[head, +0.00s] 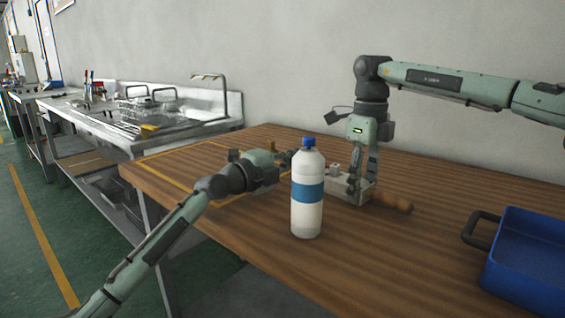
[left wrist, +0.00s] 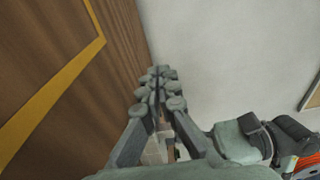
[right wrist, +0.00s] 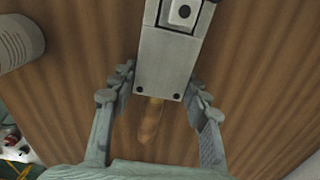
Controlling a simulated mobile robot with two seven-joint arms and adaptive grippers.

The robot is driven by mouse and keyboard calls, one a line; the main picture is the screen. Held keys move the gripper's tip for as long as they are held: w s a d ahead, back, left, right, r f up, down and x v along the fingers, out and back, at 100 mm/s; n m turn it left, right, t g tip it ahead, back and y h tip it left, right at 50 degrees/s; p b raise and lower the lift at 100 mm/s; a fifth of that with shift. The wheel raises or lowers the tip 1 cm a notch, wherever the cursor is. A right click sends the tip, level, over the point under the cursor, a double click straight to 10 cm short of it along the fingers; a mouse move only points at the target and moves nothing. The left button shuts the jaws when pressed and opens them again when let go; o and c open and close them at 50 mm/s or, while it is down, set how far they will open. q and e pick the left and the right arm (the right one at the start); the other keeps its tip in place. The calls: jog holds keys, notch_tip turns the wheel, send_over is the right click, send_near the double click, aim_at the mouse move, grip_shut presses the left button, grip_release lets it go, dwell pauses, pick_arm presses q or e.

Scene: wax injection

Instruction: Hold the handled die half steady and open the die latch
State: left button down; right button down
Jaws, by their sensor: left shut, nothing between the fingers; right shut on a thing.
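The die is a pale grey metal block (head: 350,187) lying on the wooden table behind the bottle, with a brown wooden handle (head: 392,202) pointing right. My right gripper (head: 358,190) points down and is shut on the die's sides near the handle end. In the right wrist view, the block (right wrist: 165,68) lies between the fingers, with the handle (right wrist: 151,120) below. A square fitting with a dark round centre (right wrist: 183,12), perhaps the latch, shows at the top edge. My left gripper (head: 288,158) is shut and empty, left of the die; the bottle partly hides this area. Its fingertips (left wrist: 158,76) meet.
A white bottle with a blue cap and band (head: 307,205) stands upright in front of the die, close to my left gripper. A blue tray (head: 525,265) with a dark handle sits at the right. Yellow tape marks the table's left part. The wall is behind.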

pick_arm(q)
jog(key=v, duration=0.4)
jog(key=w+a+v, duration=0.1)
jog(key=v, duration=0.3)
jog(key=w+a+v, duration=0.1)
jog(key=v, duration=0.4)
jog(key=shift+a, duration=0.25)
pick_arm(e)
jog(key=c, duration=0.7)
grip_release()
jog(key=shift+r, duration=0.1)
